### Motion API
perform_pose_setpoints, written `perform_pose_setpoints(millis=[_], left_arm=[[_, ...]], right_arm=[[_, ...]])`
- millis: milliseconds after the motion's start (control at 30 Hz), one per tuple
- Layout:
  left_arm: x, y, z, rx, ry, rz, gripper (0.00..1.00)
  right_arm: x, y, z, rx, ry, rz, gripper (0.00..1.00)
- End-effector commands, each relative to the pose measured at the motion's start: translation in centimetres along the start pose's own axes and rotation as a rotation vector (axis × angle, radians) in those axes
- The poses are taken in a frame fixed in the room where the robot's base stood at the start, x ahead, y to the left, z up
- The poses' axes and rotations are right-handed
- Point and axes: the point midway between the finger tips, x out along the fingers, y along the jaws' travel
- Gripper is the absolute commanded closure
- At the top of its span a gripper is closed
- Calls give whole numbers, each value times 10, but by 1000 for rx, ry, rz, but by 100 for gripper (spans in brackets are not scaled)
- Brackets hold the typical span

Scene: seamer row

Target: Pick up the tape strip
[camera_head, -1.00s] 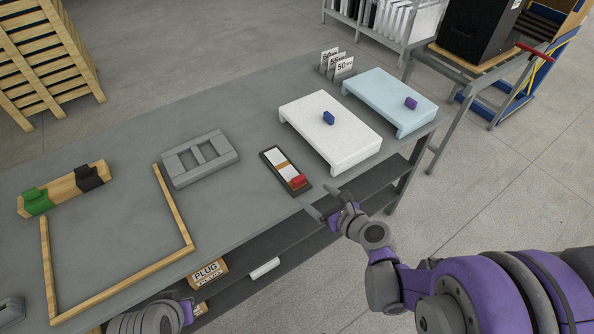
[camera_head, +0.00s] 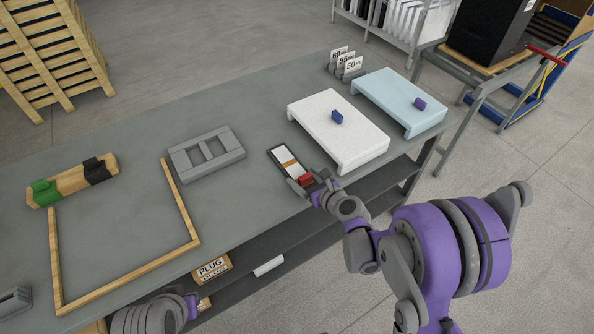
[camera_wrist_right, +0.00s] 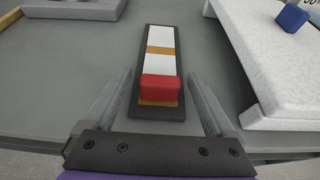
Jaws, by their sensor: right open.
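The tape strip (camera_head: 289,161), white with orange bands, lies flat in a narrow dark holder (camera_head: 271,152) on the grey bench. A red block (camera_head: 305,179) sits at its near end. In the wrist view the strip (camera_wrist_right: 160,64) runs away from me, with the red block (camera_wrist_right: 160,88) closest. My right gripper (camera_head: 311,189) is at the near end of the holder. In the wrist view its open fingers (camera_wrist_right: 160,82) stand on either side of the holder's near end and the red block, with gaps on both sides. Only part of my left arm shows, at the bottom; its gripper does not.
A white raised platform (camera_head: 320,125) with a blue block (camera_head: 337,117) stands just right of the holder. A pale blue platform (camera_head: 395,90) with a purple block (camera_head: 420,103) is beyond. A grey slotted fixture (camera_head: 195,165) and a wooden frame (camera_head: 185,215) lie to the left.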

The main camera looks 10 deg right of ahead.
Motion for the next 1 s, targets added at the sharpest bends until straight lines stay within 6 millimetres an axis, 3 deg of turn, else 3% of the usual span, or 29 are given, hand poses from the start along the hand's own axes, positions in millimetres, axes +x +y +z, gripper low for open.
perform_pose_setpoints(millis=[133,600,867,1000], left_arm=[[0,0,0,0,0,0,100],[0,0,0,0,0,0,100],[0,0,0,0,0,0,100],[-4,0,-2,0,1,0,100]], right_arm=[[0,0,0,0,0,0,14],[0,0,0,-1,0,0,98],[-1,0,2,-1,0,0,99],[-8,0,17,-1,0,0,99]])
